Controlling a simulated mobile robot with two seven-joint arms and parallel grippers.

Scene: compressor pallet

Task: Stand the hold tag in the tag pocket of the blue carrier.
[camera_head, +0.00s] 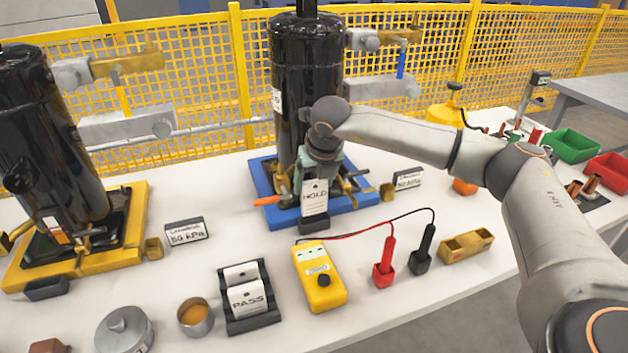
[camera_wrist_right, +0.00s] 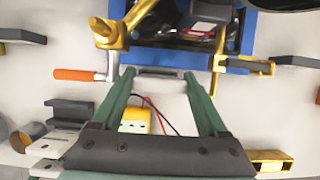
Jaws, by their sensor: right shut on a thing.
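The white hold tag (camera_head: 315,198), marked HOLD, is upright at the front of the blue carrier (camera_head: 262,177). My right gripper (camera_head: 322,172) is shut on its upper part from above. The tag's lower edge meets the top of the black tag pocket (camera_head: 313,225) in the head view; I cannot tell whether it is inside the slot. In the right wrist view, the green fingers of my right gripper (camera_wrist_right: 158,75) reach toward the blue carrier (camera_wrist_right: 247,35), and a narrow dark edge shows between their tips. My left gripper is not in view.
A black compressor (camera_head: 300,85) stands on the blue carrier. An orange-handled lever (camera_head: 268,201) is left of the tag. In front are the PASS tag rack (camera_head: 250,318), yellow meter (camera_head: 320,280), probes and a brass block (camera_head: 466,246). A yellow carrier (camera_head: 125,250) stands left.

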